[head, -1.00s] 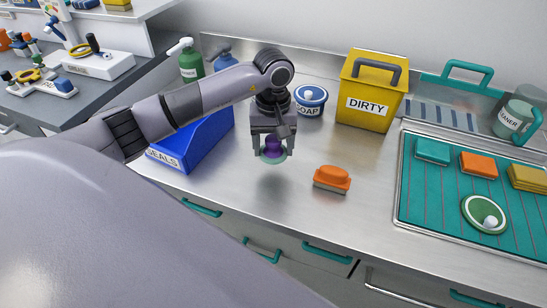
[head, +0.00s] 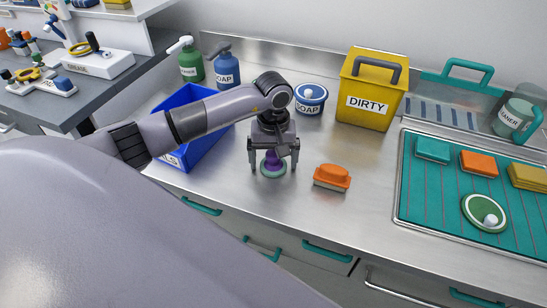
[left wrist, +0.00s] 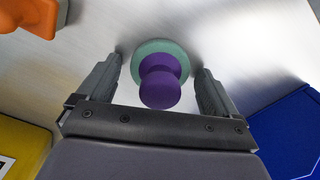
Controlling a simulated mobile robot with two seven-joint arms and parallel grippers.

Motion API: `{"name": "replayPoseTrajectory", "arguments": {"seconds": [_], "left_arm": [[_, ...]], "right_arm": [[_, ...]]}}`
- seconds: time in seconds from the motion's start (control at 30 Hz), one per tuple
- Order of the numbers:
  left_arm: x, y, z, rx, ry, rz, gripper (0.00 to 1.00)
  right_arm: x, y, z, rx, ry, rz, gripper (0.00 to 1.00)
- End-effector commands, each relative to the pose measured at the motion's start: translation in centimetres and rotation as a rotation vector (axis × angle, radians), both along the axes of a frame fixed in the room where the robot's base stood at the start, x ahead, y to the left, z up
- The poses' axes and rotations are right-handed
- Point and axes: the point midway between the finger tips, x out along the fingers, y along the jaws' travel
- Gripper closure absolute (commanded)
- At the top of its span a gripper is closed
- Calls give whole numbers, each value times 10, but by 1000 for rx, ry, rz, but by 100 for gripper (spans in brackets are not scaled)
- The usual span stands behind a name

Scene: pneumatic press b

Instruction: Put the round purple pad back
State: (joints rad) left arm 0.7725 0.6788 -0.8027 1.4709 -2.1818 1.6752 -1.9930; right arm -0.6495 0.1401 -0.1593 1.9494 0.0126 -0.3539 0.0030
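The round pad (head: 272,172) has a pale green disc and a purple knob (head: 272,158) on top. It sits upright on the steel counter, left of the orange brush. My left gripper (head: 273,169) is over it, pointing down, with one finger on each side of the knob. In the left wrist view the purple knob (left wrist: 161,88) stands between the spread fingers, with a gap on both sides. The left gripper is open. My right gripper is not in view.
An orange brush (head: 332,177) lies close on the right. A blue bin (head: 208,151) is on the left. A soap tub (head: 311,101), a yellow DIRTY box (head: 372,91) and soap bottles stand behind.

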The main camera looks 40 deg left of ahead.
Motion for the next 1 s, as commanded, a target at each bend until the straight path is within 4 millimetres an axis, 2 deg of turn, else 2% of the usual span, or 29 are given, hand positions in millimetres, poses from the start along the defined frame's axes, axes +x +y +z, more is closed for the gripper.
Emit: {"name": "replayPoseTrajectory", "arguments": {"seconds": [0.23,0.37,0.8,1.0], "left_arm": [[0,0,2,0,0,0,7],[1,0,11,0,-4,0,7],[1,1,100,1,-5,1,7],[0,0,120,1,-1,1,7]], "right_arm": [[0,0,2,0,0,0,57],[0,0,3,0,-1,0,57],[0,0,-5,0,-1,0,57],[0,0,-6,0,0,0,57]]}}
